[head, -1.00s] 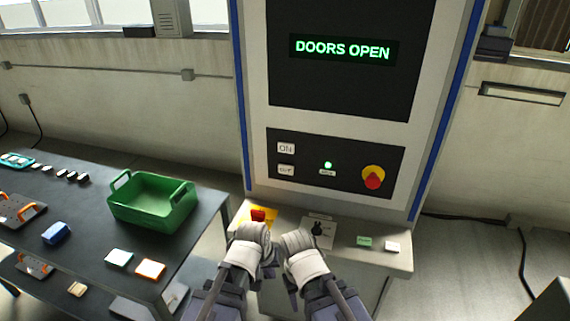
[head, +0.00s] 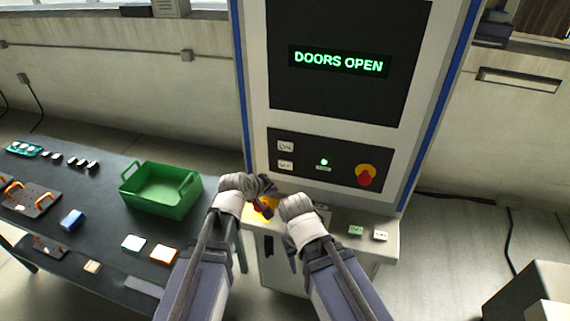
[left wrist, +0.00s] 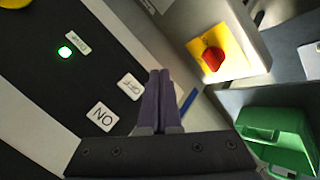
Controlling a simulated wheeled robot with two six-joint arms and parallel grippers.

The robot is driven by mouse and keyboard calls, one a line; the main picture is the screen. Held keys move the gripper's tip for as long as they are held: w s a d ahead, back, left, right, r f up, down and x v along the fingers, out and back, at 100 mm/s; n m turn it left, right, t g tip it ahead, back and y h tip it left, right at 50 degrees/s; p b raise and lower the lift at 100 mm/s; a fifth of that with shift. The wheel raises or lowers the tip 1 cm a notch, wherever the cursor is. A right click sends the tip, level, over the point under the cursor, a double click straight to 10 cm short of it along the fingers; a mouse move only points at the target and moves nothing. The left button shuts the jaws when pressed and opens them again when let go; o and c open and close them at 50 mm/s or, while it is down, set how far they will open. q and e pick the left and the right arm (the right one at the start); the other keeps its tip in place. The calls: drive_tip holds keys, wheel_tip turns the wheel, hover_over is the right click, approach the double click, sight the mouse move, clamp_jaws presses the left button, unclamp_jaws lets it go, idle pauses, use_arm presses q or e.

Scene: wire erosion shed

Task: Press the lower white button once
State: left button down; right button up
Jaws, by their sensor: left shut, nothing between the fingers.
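The lower white button, marked OFF (head: 285,165), sits on the dark control panel (head: 345,178) below the white ON button (head: 286,146). In the left wrist view the OFF button (left wrist: 131,87) is left of my fingertips, with the ON button (left wrist: 102,116) below it. My left gripper (head: 268,186) is below the OFF button in the head view, apart from it. Its two fingers (left wrist: 160,78) are together and empty. My right gripper (head: 298,207) is beside it, lower right, over the machine's ledge; its fingers are hard to make out.
A red-yellow emergency knob (head: 366,175) is on the panel's right. A red button on a yellow plate (left wrist: 213,58) is on the ledge, partly hidden in the head view. A green crate (head: 160,190) stands on the left table. A screen (head: 340,62) reads DOORS OPEN.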

use_arm(q)
approach(285, 169)
drive_tip(key=shift+s+f+x, duration=0.15)
drive_tip(key=shift+x, duration=0.7)
drive_tip(key=shift+s+f+x, duration=0.1)
drive_tip(key=shift+x, duration=0.75)
drive_tip(key=shift+s+f+x, duration=0.15)
drive_tip(key=shift+x, duration=0.7)
drive_tip(key=shift+w, duration=0.1)
drive_tip(key=shift+w+d, duration=0.1)
drive_tip(key=shift+w, duration=0.2)
drive_tip(key=shift+w+d, duration=0.1)
drive_tip(key=shift+w, duration=0.25)
idle(0.9)
drive_tip(key=shift+s, duration=0.1)
drive_tip(key=shift+s+a, duration=0.25)
drive_tip(key=shift+s, duration=0.45)
